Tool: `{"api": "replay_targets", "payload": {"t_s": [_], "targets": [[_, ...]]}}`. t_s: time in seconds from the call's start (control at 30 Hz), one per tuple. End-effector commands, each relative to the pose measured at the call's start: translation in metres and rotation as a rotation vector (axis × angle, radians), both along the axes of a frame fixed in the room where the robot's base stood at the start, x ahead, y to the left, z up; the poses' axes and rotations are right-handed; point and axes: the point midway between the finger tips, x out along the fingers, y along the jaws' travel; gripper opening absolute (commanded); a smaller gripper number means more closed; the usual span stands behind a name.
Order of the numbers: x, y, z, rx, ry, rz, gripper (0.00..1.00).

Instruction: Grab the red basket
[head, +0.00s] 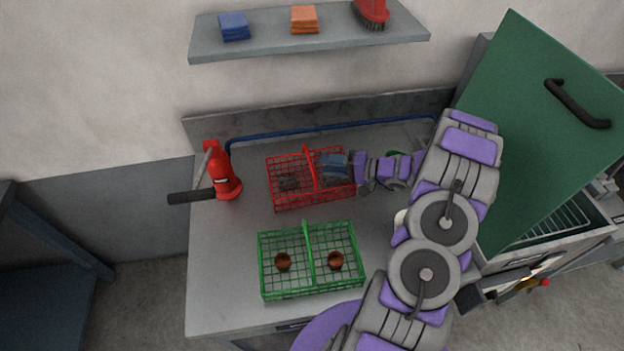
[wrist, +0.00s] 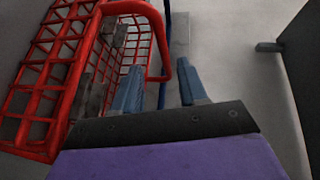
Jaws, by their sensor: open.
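The red basket (head: 284,204) is a wire basket with a raised middle handle, standing at the back of the grey bench. My gripper (head: 325,166) is over the basket's right half, having come from the right. In the wrist view the red basket (wrist: 38,72) fills the left side. My gripper (wrist: 160,68) is open there, its two blue-grey fingers apart. A bend of the red handle (wrist: 162,42) shows between the fingertips; whether it is at their depth I cannot tell.
A green basket (head: 311,294) with two copper coils stands in front of the red one. A red tool (head: 226,182) with a black grip is at the bench's left. A blue rail (head: 290,132) runs behind. A raised green lid (head: 540,120) is at right. A shelf (head: 270,36) hangs above.

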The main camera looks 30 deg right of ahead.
Motion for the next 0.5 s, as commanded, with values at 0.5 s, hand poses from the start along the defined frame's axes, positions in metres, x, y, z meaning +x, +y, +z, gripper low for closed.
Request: {"api": "replay_targets", "payload": {"t_s": [0.5], "targets": [[0.036, 0.028, -0.007, 0.002, 0.001, 0.004, 0.42]]}}
